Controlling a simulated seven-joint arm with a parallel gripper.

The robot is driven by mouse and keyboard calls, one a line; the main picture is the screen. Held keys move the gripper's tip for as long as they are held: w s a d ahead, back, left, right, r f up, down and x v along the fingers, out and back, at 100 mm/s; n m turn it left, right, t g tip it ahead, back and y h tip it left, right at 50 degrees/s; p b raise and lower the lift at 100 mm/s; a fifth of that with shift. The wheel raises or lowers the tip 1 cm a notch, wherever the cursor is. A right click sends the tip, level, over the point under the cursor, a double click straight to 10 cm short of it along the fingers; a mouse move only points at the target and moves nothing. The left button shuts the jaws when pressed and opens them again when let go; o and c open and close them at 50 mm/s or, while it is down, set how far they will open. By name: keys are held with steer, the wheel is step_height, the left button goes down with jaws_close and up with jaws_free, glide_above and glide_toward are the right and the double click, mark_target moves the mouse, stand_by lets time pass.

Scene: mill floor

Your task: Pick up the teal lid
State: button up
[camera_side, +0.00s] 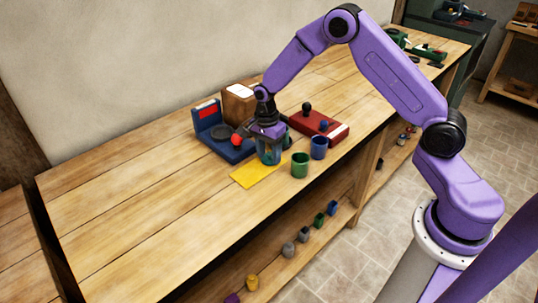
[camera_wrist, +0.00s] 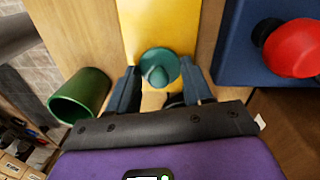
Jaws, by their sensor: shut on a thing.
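The teal lid (camera_wrist: 157,70) is round with a raised knob. In the wrist view it lies between the two dark blue fingers of my gripper (camera_wrist: 160,64), over the yellow mat (camera_wrist: 160,20). My gripper is shut on the lid. In the side view my gripper (camera_side: 269,156) points down at the back edge of the yellow mat (camera_side: 256,177), and its fingers mostly hide the lid. I cannot tell whether the lid touches the surface below.
A green cup (camera_side: 300,165) and a blue cup (camera_side: 319,148) stand close on the right. A blue device with a red ball knob (camera_wrist: 295,47) is close on the other side. A red box (camera_side: 325,126) stands behind. The bench's left part is clear.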

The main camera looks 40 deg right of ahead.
steer(key=shift+r, duration=0.55)
step_height(320, 180, up, 2)
steer(key=shift+s+r, duration=0.15)
steer(key=shift+r, duration=0.1)
steer(key=s+r, duration=0.9)
steer(key=s, duration=0.4)
glide_above(270, 153)
steer(key=s+d, duration=0.3)
steer(key=s, duration=0.1)
steer(key=w+d, duration=0.6)
steer(key=w, duration=0.2)
steer(key=shift+a+f, duration=0.2)
steer(key=shift+f, duration=3)
steer(key=shift+f, duration=0.15)
